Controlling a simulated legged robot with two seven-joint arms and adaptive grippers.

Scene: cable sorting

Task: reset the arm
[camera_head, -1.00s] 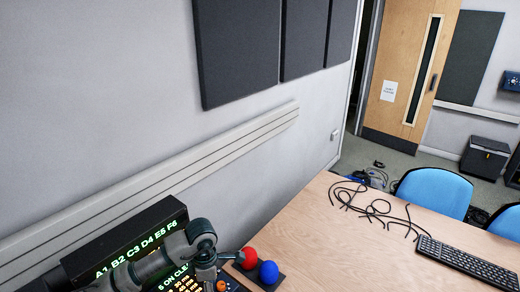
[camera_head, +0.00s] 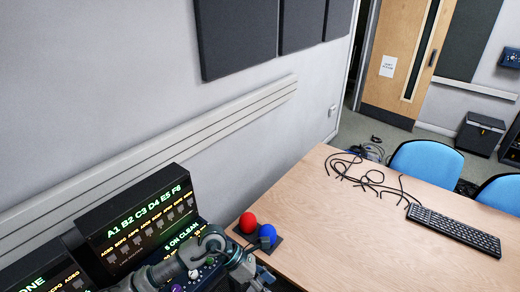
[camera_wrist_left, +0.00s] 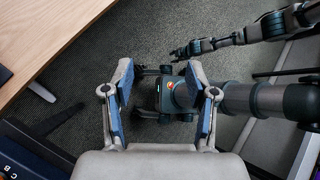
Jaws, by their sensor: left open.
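My left arm (camera_head: 205,250) comes in at the bottom of the head view, in front of the lit console. Its gripper is at the bottom edge there, partly cut off. In the left wrist view my left gripper (camera_wrist_left: 160,68) is open and empty, its two blue-padded fingers spread apart above the floor. Beyond them lies my own base. Another arm of mine reaches in from the upper right of that view, with a small dark end (camera_wrist_left: 182,52). Whether that end is open or shut is too small to tell.
A console with lettered screens (camera_head: 140,215) stands at the lower left by the wall. A red ball (camera_head: 248,221) and a blue ball (camera_head: 267,235) sit on a dark base beside it. The wooden table (camera_head: 340,240) holds tangled black cables (camera_head: 370,178) and a keyboard (camera_head: 452,230).

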